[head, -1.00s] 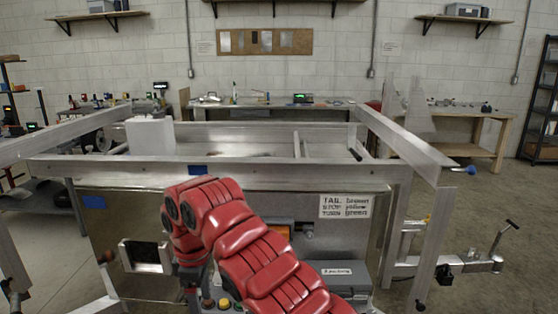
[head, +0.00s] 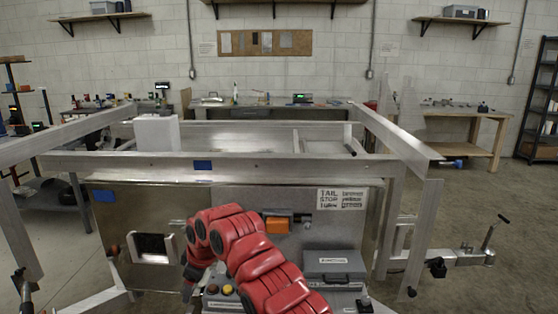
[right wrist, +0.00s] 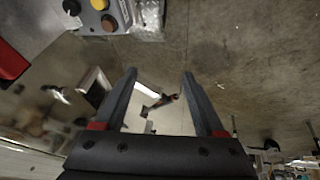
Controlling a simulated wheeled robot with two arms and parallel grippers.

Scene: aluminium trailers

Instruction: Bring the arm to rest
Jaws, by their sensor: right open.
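My right arm, red and jointed, comes in from the bottom of the head view and bends down in front of the trailer's metal panel (head: 120,210). Its gripper is hidden or cut off below the bend in that view. In the right wrist view my right gripper (right wrist: 157,85) is open, with two dark fingers apart and nothing between them. Concrete floor and a blurred dark-and-red object show beyond the fingers. My left gripper is not in view.
The aluminium trailer frame (head: 260,165) stands close in front. A grey case (head: 335,262) and a button box (head: 222,297) are near my right arm; the button box also shows in the right wrist view (right wrist: 88,22). An orange light (head: 277,226) is on the panel. Floor is open at right.

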